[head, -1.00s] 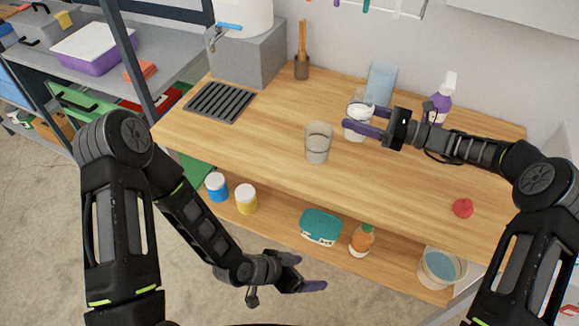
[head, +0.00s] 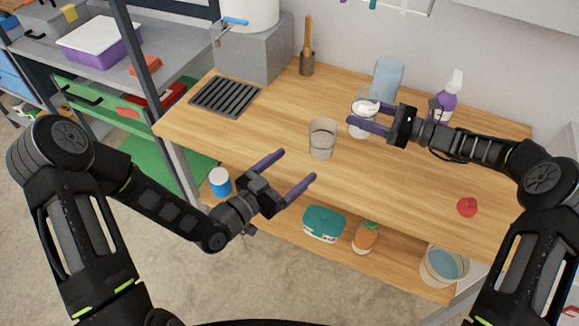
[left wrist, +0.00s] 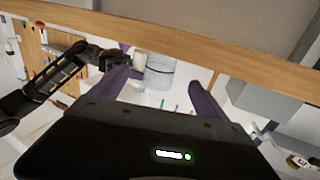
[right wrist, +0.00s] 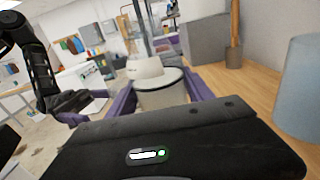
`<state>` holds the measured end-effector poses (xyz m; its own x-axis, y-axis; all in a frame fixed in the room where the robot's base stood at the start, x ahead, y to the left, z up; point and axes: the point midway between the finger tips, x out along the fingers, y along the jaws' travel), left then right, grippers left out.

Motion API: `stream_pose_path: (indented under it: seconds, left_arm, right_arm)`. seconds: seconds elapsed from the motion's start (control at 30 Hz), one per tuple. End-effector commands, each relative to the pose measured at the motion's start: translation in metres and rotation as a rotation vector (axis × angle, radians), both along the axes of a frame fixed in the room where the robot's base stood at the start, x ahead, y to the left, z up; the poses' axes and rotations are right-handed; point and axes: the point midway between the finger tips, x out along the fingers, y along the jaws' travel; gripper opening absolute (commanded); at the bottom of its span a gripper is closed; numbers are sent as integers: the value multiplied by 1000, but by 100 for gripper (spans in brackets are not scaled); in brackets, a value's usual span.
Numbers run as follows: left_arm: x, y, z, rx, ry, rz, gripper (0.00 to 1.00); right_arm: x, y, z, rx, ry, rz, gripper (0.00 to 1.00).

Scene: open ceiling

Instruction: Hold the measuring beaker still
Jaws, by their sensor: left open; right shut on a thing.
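A clear glass beaker (head: 322,140), which I take as the measuring beaker, stands upright near the middle of the wooden worktop. It also shows in the left wrist view (left wrist: 160,73). My left gripper (head: 297,165) is open and empty near the front edge of the worktop, short of this beaker and apart from it. My right gripper (head: 354,113) is shut on a clear cup with white at its top (head: 364,124), behind and to the right of the beaker. The cup shows between the fingers in the right wrist view (right wrist: 160,92); whether the white is contents or a lid is unclear.
A bluish container (head: 387,80) and a purple spray bottle (head: 446,98) stand at the back. A black grate (head: 226,96) lies at the left, a red item (head: 467,207) at the right. The lower shelf holds a teal box (head: 324,222) and an orange-bodied bottle (head: 366,237).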

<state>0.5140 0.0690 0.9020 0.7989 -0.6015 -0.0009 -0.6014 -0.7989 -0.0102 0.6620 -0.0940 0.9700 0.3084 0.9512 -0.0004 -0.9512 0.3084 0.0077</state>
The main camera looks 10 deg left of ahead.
Motion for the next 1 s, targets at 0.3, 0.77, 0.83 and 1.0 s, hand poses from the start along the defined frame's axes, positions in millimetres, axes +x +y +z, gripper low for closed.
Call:
stream_pose_path:
  seconds: [0.3, 0.77, 0.83, 1.0]
  left_arm:
    - [2, 3, 1, -11, 7, 10, 86]
    - [32, -21, 1, -10, 4, 7, 86]
    - [42, -29, 1, -11, 4, 6, 86]
    - [68, -48, 1, -10, 3, 6, 86]
  right_arm:
    - [0, 0, 1, 2, -2, 0, 3]
    - [0, 0, 1, 2, -2, 0, 3]
    - [0, 0, 1, 2, -2, 0, 3]
    - [0, 0, 1, 2, -2, 0, 3]
